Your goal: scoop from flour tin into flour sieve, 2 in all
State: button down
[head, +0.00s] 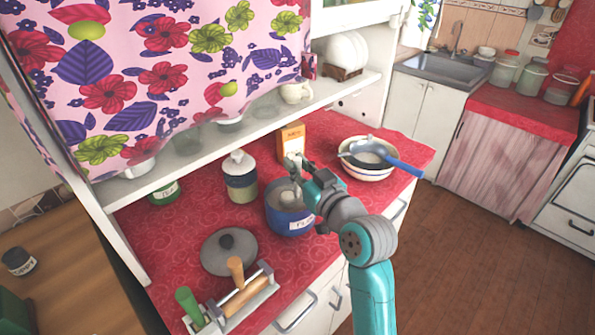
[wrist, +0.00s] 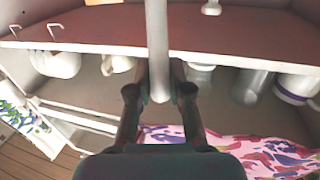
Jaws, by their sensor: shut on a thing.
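The blue flour tin (head: 285,222) stands open on the red counter, with pale flour inside. My gripper (head: 296,168) is just above the tin's mouth. It is shut on a pale rod-like handle (wrist: 157,35), which looks like the scoop's. In the wrist view, my gripper's two fingers (wrist: 159,92) close around this handle. A pale part of the scoop reaches down toward the tin; its bowl and load cannot be made out. The flour sieve, with a blue handle (head: 405,168), lies across a striped bowl (head: 367,174) to the right.
An orange carton (head: 291,143) and a lidded jar (head: 241,180) stand behind the tin. A grey lid (head: 229,257) and a rack of handled tools (head: 240,297) lie in front left. A shelf (head: 235,125) and floral curtain (head: 160,65) hang above.

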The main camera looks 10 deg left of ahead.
jog(key=shift+r, duration=3.25)
